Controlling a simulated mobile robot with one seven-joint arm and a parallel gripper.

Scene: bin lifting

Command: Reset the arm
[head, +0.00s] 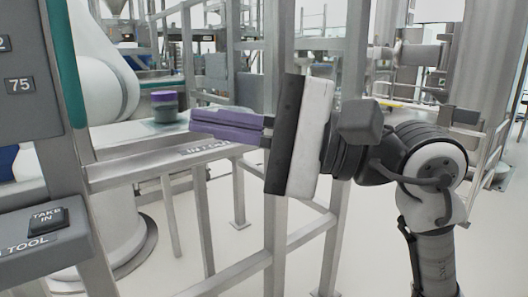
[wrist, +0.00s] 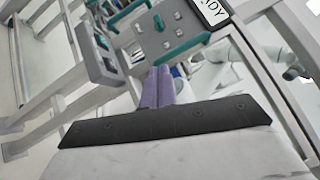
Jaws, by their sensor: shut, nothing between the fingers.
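My gripper (head: 196,122) has long purple fingers and is held out to the left in the head view, at about the height of the bench top. The two fingers lie together with nothing between them. In the wrist view my gripper (wrist: 158,74) also shows its fingers side by side, beyond the dark edge of the gripper body. My arm reaches in from the right of the head view. No object is held.
A dark jar with a purple lid (head: 164,106) stands on the bench left of the fingertips. A metal frame with upright posts (head: 284,40) is close to the gripper. A grey panel with a "TAKE IN" button (head: 47,217) is at the left. Floor shows below.

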